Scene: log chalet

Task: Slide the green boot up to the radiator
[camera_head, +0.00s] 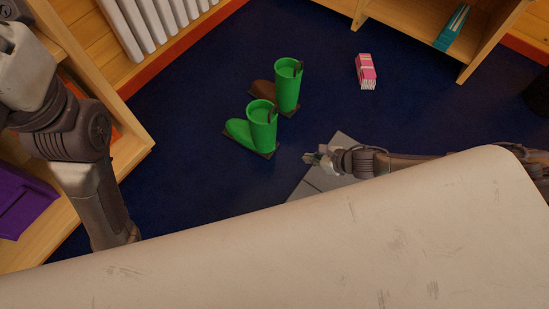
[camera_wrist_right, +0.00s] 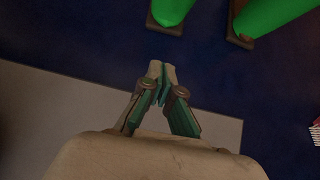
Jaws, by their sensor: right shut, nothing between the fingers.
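Two boots stand upright on the dark blue floor. The nearer green boot (camera_head: 262,128) has a green shaft and green foot, with its toe toward the left. The farther boot (camera_head: 287,88) has a green shaft and a brownish toe. The radiator (camera_head: 150,25) is white, on the wall at the upper left, with floor between it and the boots. My right gripper (camera_head: 314,160) is shut and empty, right of the nearer boot and apart from it. In the right wrist view the gripper (camera_wrist_right: 161,80) points toward the boots, cut off at the top. My left arm shows; its gripper is hidden.
A grey flat panel (camera_head: 309,183) lies under my right gripper. A pink packet (camera_head: 366,70) lies on the floor beyond the boots. Wooden shelving stands at the upper right (camera_head: 407,23) and at the left (camera_head: 130,155). The floor left of the boots is clear.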

